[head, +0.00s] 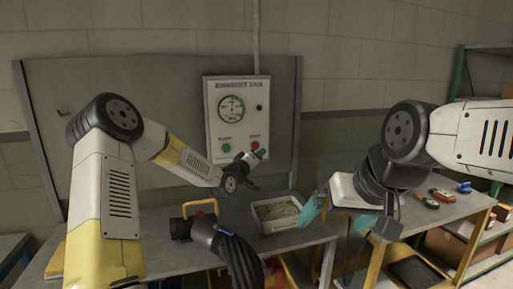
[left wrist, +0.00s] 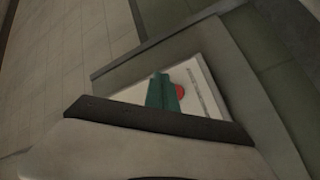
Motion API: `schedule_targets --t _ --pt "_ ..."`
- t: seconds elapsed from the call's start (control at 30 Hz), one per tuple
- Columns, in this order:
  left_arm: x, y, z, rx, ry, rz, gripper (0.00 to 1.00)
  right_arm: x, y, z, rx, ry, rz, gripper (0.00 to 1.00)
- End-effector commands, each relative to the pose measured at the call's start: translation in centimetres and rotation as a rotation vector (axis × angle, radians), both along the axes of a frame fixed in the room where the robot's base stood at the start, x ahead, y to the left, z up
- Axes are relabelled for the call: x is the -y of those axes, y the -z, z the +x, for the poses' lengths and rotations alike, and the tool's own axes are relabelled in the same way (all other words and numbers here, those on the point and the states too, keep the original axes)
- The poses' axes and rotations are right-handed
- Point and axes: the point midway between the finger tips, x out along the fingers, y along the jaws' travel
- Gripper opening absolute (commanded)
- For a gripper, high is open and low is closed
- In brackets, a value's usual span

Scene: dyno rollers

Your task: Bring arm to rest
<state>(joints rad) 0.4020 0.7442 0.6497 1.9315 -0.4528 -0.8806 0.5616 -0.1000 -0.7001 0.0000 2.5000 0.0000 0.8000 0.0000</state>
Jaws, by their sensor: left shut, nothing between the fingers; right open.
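My left arm comes in from the left and reaches toward the exhaust fan panel (head: 237,118) on the back board. My left gripper (head: 262,154) is shut and empty, close in front of the panel's red button (head: 255,146). In the left wrist view the teal fingers (left wrist: 164,92) overlap part of the red button (left wrist: 180,91); whether they touch it I cannot tell.
A grey workbench (head: 165,255) stands below the panel. It bears a bin of small pieces (head: 278,214) and a black hose (head: 238,255). At the right, a second table holds a red tool (head: 442,195) and other small things. Green-posted shelving (head: 460,72) stands at the far right.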

Motion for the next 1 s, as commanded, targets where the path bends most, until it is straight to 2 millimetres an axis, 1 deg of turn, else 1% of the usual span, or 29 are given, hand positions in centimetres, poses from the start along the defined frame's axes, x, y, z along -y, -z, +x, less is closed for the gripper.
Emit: schedule_targets --t 0.47,0.57,0.63,0.67,0.77,0.87,0.97,1.0 --pt "0.0 0.0 0.0 -0.001 0.001 0.002 0.0 0.0 0.0 0.0 0.0 0.0 0.0 1.0" --pt "0.2 -0.2 -0.4 -0.011 0.006 0.038 0.0 0.0 0.0 0.0 0.0 0.0 0.0 1.0" --pt "0.4 -0.5 -1.2 -0.029 0.014 0.104 0.0 0.0 0.0 0.0 0.0 0.0 0.0 1.0" --pt "0.5 -0.6 -1.6 -0.042 0.017 0.144 0.0 0.0 0.0 0.0 0.0 0.0 0.0 1.0" --pt "0.2 -1.2 -3.9 -0.097 0.023 0.309 0.0 0.0 0.0 0.0 0.0 0.0 0.0 1.0" --pt "-1.2 -1.8 -7.0 -0.167 0.016 0.481 0.0 0.0 0.0 0.0 0.0 0.0 0.0 1.0" --pt "-3.2 -2.6 -10.5 -0.241 0.0 0.626 0.0 0.0 0.0 0.0 0.0 0.0 0.0 1.0" --pt "-4.1 -3.0 -12.1 -0.272 -0.006 0.676 0.0 0.0 0.0 0.0 0.0 0.0 0.0 1.0"
